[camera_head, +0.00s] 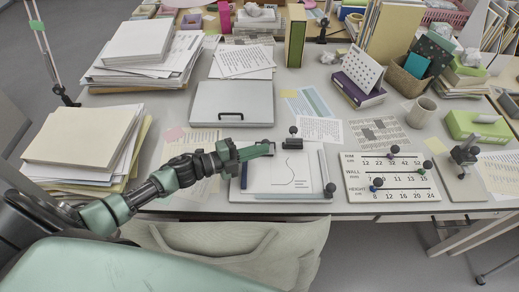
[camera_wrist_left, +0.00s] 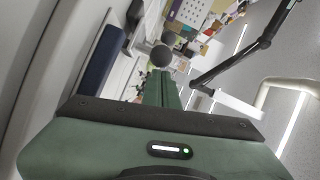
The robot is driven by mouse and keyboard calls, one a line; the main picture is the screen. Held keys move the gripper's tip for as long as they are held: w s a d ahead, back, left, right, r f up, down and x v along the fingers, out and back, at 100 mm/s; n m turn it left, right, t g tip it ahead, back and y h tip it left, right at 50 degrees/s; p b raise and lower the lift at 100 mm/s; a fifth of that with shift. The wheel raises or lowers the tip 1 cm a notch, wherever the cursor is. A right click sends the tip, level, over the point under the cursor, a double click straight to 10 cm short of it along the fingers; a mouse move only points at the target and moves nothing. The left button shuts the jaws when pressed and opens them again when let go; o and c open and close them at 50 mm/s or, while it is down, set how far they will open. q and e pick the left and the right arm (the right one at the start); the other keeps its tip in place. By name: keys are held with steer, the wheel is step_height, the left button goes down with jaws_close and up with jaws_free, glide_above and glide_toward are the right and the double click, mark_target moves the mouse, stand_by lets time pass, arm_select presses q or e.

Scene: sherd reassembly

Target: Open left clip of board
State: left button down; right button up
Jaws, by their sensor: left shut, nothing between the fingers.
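The board (camera_head: 262,187) lies flat near the table's front edge, with a white sheet showing a drawn curve on it. A dark blue strip at its left edge looks like the left clip (camera_head: 243,176); my arm hides its upper part. I cannot tell whether this clip is open or shut. A grey bar with a dark ball knob, the right clip (camera_head: 324,170), lies along the right edge. My left gripper (camera_head: 269,149) is shut and empty over the board's upper left. In the left wrist view its green fingers (camera_wrist_left: 161,90) point at a grey ball knob (camera_wrist_left: 161,56).
A dark ball-topped stand (camera_head: 292,140) is at the board's far edge. A grey case (camera_head: 232,103) lies behind it. A numbered panel with knobs (camera_head: 393,178) is to the right. Paper stacks (camera_head: 82,137) are on the left. A chair (camera_head: 225,250) stands in front.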

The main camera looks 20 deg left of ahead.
arm_select(q)
steer(key=shift+r, duration=0.1)
steer(key=shift+w+a+r+n+g+p, duration=0.2)
steer(key=shift+w+r+n+g+p, duration=0.3)
steer(key=shift+p, duration=0.75)
steer(key=w+r+n+p, duration=0.1)
steer(key=p, duration=0.1)
steer(key=a+n+g+p, duration=0.1)
steer(key=n+p, duration=0.1)
steer(key=shift+w+r+y+p, duration=0.3)
steer(key=shift+w+r+p, duration=0.1)
steer(key=shift+w+a+r+n+g+p, duration=0.1)
steer(key=shift+w+a+n+g+p, duration=0.2)
steer(key=shift+w+n+g+p, duration=0.45)
steer(key=shift+w+a+n+g, duration=0.2)
steer(key=shift+w+n+g, duration=0.45)
steer(key=shift+n, duration=0.1)
steer(key=shift+s+r+p, duration=0.1)
steer(key=shift+r+p, duration=0.55)
steer(key=shift+r, duration=0.1)
